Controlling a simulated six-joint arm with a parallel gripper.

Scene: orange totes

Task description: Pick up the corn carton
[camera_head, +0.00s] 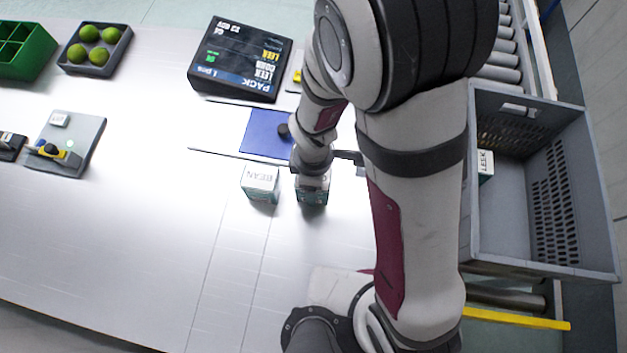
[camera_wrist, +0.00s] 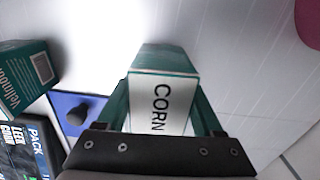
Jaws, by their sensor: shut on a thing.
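The corn carton (camera_wrist: 158,105) has a white top marked CORN and green sides. In the wrist view it sits between the two fingers of my gripper (camera_wrist: 162,92), which is shut on it. In the head view the carton (camera_head: 311,197) shows under my gripper (camera_head: 312,182), just right of the bean carton. Its lower part and whether it touches the table cannot be told clearly.
The bean carton (camera_head: 261,178) stands close on the left. A blue mat (camera_head: 262,135) with a dark knob and a black PACK sign (camera_head: 240,62) lie behind. A grey crate (camera_head: 505,225) at right holds a leek carton (camera_head: 485,165). The table's left front is clear.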

